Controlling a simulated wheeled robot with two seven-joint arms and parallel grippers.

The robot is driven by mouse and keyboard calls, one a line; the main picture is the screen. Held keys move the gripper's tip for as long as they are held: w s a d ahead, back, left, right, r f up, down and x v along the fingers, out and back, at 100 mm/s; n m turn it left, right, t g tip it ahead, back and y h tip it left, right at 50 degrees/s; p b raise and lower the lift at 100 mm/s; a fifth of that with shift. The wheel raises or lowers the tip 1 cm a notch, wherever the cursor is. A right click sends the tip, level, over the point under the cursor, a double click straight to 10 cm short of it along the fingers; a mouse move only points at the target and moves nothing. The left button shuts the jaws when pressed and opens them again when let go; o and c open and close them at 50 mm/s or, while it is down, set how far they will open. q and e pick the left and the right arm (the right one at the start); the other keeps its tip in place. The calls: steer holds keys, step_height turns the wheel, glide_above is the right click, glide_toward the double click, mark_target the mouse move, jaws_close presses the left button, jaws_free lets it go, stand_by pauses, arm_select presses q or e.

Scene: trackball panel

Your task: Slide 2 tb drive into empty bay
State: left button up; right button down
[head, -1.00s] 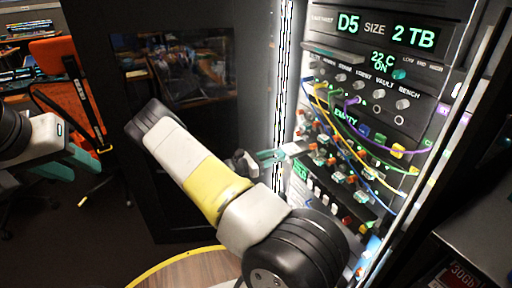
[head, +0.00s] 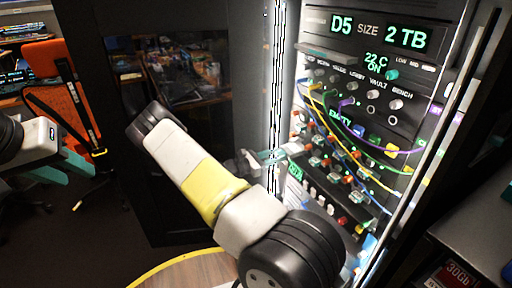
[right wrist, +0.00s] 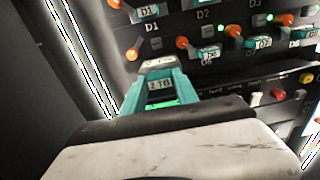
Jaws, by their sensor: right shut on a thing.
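My right gripper (head: 268,158) is shut on a drive (head: 293,148) at the left side of the drive rows. In the right wrist view the drive (right wrist: 159,84) shows a "2 TB" label between the teal fingers (right wrist: 160,95). Its front end meets the lower row, left of the bay marked D6 (right wrist: 207,57). The slot behind it is hidden, so I cannot tell how deep it sits. The top display (head: 382,34) reads "D5 SIZE 2 TB". My left gripper (head: 72,168) is at the left edge, its teal fingers apart and empty.
Several drives with orange and green latches fill neighbouring bays such as D3 (right wrist: 262,20). Coloured cables (head: 350,140) hang across the panel in front of the drives. The rack's left post (head: 276,90) stands close to my right gripper. A dark door (head: 180,110) is further left.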

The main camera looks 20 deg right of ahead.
mark_target(294, 149)
steer(key=shift+w+d, duration=0.2)
steer(key=shift+d, duration=2)
steer(key=shift+w+d, duration=0.15)
steer(key=shift+d, duration=2.05)
steer(key=c, duration=0.9)
jaws_free()
steer(key=shift+o, duration=0.2)
steer(key=a, duration=0.7)
steer(key=shift+s+a, duration=0.35)
steer(key=shift+a, duration=0.05)
